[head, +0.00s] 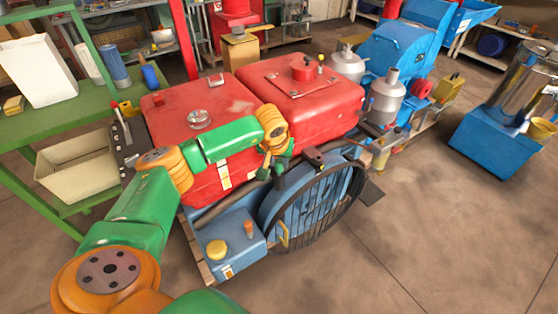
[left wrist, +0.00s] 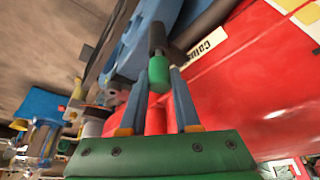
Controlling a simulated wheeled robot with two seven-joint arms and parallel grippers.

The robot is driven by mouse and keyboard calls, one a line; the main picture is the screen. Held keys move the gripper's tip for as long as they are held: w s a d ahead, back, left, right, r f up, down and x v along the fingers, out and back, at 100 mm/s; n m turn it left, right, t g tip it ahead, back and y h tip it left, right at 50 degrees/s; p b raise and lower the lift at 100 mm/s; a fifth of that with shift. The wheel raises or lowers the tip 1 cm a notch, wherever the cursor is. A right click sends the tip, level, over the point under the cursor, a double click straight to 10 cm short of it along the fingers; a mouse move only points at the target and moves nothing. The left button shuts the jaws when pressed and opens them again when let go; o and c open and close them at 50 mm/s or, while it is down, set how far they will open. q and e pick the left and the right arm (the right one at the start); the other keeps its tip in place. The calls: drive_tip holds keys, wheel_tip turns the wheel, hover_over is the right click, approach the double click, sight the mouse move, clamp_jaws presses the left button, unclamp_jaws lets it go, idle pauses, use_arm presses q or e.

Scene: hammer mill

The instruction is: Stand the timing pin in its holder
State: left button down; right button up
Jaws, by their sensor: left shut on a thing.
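My left gripper (head: 277,168) hangs just in front of the red machine housing, above the blue flywheel guard. In the left wrist view its two blue-grey fingers (left wrist: 157,80) are shut on a short cylinder with a green body and black end, which I take to be the timing pin (left wrist: 158,72). The black end points away from the palm. In the head view, a dark end (head: 279,183) shows below the fingers. I cannot tell which part is the pin's holder. My right gripper is in neither view.
The red housing (head: 315,90) stands close behind the gripper. The spoked wheel with its black rim (head: 340,195) and a blue box (head: 228,245) with yellow and orange knobs lie below. A green bench (head: 50,120) stands at left. Open floor (head: 430,230) lies at right.

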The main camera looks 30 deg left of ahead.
use_arm(q)
drive_tip(key=shift+f+b, duration=0.6)
drive_tip(key=shift+f, duration=0.2)
drive_tip(key=c, duration=0.5)
unclamp_jaws()
drive_tip(key=shift+c, duration=0.2)
drive_tip(key=shift+r, duration=0.1)
drive_tip(key=v, duration=0.7)
drive_tip(key=shift+p, duration=0.4)
